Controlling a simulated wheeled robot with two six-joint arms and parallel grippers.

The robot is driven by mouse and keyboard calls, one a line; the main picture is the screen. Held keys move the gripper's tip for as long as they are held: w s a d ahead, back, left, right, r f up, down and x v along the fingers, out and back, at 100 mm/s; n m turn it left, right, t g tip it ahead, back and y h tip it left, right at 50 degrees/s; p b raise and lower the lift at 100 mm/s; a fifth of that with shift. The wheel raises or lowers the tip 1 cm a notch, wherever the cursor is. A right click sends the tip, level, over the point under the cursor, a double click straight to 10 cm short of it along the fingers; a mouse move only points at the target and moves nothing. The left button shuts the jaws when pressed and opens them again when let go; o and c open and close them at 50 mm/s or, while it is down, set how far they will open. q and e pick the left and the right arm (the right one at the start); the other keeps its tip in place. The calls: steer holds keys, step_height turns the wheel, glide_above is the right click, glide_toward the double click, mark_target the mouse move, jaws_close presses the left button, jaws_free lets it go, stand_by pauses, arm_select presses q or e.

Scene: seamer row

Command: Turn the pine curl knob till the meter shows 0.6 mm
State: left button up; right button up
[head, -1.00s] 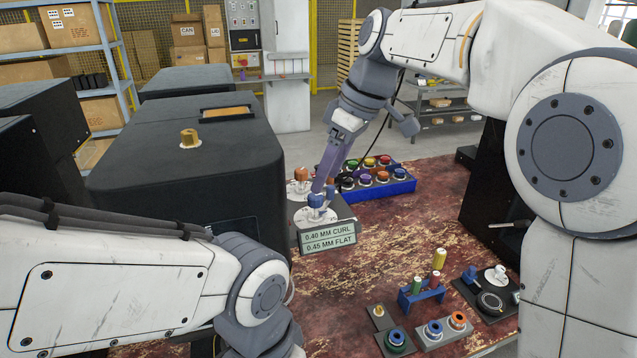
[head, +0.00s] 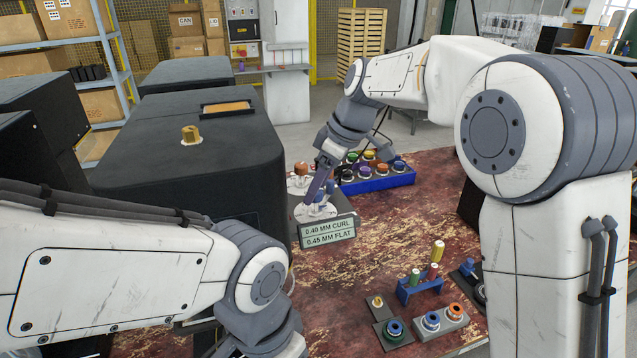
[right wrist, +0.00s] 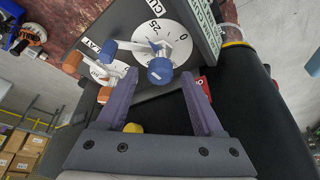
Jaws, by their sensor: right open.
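The meter (head: 328,234) reads 0.40 MM CURL and 0.45 MM FLAT. In the right wrist view, a blue knob (right wrist: 160,71) with a grey lever stands on a white dial (right wrist: 172,32) marked 25 and 0, beside the CURL label. An orange knob (right wrist: 73,62) stands by the FLAT label; it also shows in the head view (head: 301,168). My right gripper (head: 318,196) is over the CURL dial and hides most of the blue knob there. In the right wrist view its open fingers (right wrist: 160,76) stand either side of the blue knob; contact cannot be told. My left gripper is out of view.
A blue box of coloured knobs (head: 378,184) stands right behind the panel. A black machine housing (head: 180,170) is close on the left. A blue rack (head: 420,288) and several ringed parts lie on the red worn table, clear in the middle.

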steer(key=shift+f, duration=0.1)
jaws_close()
steer(key=shift+n, duration=0.3)
steer(key=n+g+p, duration=0.1)
steer(key=n, duration=0.1)
steer(key=n+g+p, duration=0.1)
steer(key=n, duration=0.1)
steer(key=shift+w+y, duration=0.2)
steer(key=shift+y, duration=0.1)
steer(key=n+g+p, duration=0.1)
steer(key=n, duration=0.2)
steer(key=n+g+p, duration=0.1)
steer(key=n+p, duration=0.1)
steer(key=shift+w+a+n+h, duration=0.1)
steer(key=shift+w+n+h, duration=0.05)
steer(key=shift+n+h, duration=0.25)
jaws_free()
